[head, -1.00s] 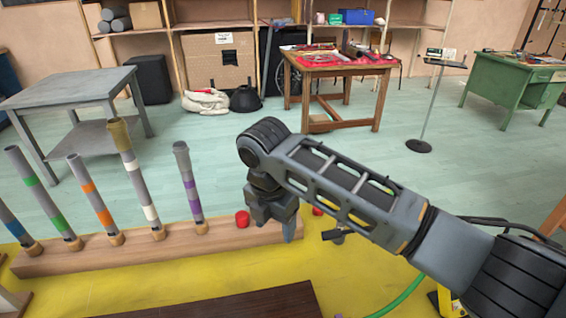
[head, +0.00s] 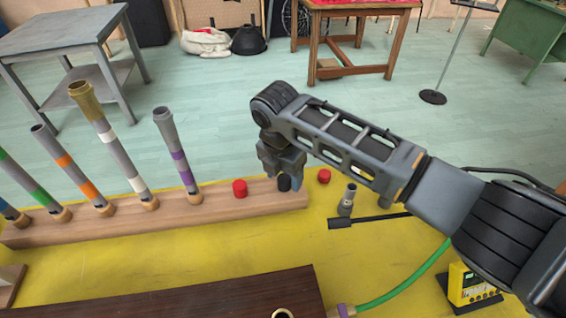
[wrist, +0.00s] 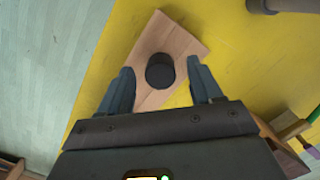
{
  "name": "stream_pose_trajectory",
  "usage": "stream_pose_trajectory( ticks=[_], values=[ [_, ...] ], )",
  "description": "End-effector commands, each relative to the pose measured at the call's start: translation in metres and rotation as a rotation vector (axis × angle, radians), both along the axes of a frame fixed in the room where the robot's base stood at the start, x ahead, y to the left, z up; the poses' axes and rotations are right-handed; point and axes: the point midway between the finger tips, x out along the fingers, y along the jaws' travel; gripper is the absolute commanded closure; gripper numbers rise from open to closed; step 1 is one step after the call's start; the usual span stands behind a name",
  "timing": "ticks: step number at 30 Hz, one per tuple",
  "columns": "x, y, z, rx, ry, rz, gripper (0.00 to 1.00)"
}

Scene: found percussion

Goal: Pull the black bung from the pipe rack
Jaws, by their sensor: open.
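The wooden pipe rack (head: 215,208) lies on the yellow surface and holds several upright, slightly leaning grey pipes with coloured bands. The black bung (head: 284,183) sits at the rack's right end, to the right of a red bung (head: 240,188). My gripper (head: 284,176) points down over the black bung, its fingers partly overlapping it in the head view. In the wrist view the black bung (wrist: 160,71) shows as a dark round top between the spread fingers (wrist: 162,80), with gaps on both sides. The gripper is open and empty. How high the fingertips are is hard to tell.
A second red bung (head: 324,176) is right of the rack's end. A dark wooden board (head: 200,300), a green hose (head: 405,275) and a yellow device (head: 470,285) are in front.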

Motion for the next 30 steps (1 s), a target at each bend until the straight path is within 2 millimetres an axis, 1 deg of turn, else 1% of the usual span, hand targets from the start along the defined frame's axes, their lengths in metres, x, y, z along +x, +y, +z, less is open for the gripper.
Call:
stream_pose_trajectory(
  ticks=[3, 6, 14, 30],
  values=[
    [0.0009, -0.0009, -0.0092, -0.001, 0.000, 0.000, 0.36],
    [0.0014, -0.0010, -0.0125, 0.000, -0.001, 0.000, 0.36],
    [0.0015, -0.0010, -0.0132, 0.000, -0.001, 0.000, 0.36],
    [0.0016, -0.0010, -0.0130, 0.000, -0.001, 0.000, 0.88]
  ],
)
